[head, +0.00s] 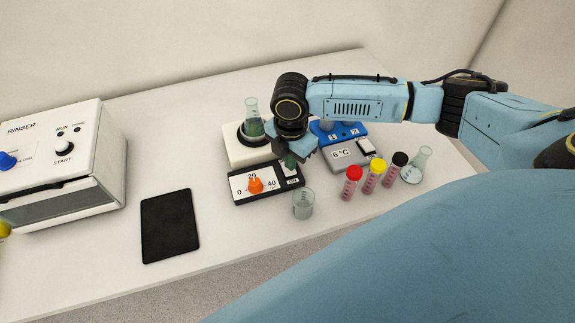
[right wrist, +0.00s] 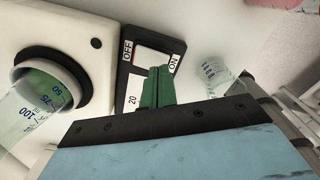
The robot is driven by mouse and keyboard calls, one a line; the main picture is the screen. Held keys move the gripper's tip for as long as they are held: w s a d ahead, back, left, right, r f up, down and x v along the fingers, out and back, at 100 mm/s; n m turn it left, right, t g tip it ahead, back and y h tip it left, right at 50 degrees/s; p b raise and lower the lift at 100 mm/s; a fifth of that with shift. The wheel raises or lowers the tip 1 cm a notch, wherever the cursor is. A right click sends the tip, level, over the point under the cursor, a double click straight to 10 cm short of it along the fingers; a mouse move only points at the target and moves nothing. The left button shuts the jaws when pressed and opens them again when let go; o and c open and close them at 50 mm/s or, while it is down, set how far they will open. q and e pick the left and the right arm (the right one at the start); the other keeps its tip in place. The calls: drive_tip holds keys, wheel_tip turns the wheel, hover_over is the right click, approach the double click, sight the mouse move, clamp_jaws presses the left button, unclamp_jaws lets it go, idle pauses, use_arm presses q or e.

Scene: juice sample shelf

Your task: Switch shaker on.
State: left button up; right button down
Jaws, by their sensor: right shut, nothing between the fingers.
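The shaker (head: 241,154) is a white block carrying a flask with green liquid (head: 252,125). In front of it is a black-framed control panel (head: 240,197) with a 0-20-40 scale and an orange knob (head: 256,185). In the right wrist view, a white rocker switch (right wrist: 152,58) sits between the OFF and ON labels on this panel. My right gripper (head: 289,162) is shut and empty, pointing down over the panel's switch end. Its green fingertips (right wrist: 158,72) overlap the switch in the wrist view; I cannot tell if they touch it. My left gripper is not in view.
An empty beaker (head: 303,204) stands just in front of the panel. Red, yellow and black-capped tubes (head: 371,175), a flask (head: 415,168) and a cooling unit (head: 345,156) are to the right. A black pad (head: 169,226) and a white rinser (head: 62,165) are to the left.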

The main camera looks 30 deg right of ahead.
drive_tip(key=shift+f+b, duration=0.35)
drive_tip(key=shift+f, duration=0.6)
idle(0.9)
drive_tip(key=shift+r, duration=0.1)
wheel_tip(320, 180, up, 7)
drive_tip(key=p, duration=0.8)
drive_tip(key=shift+p, duration=0.3)
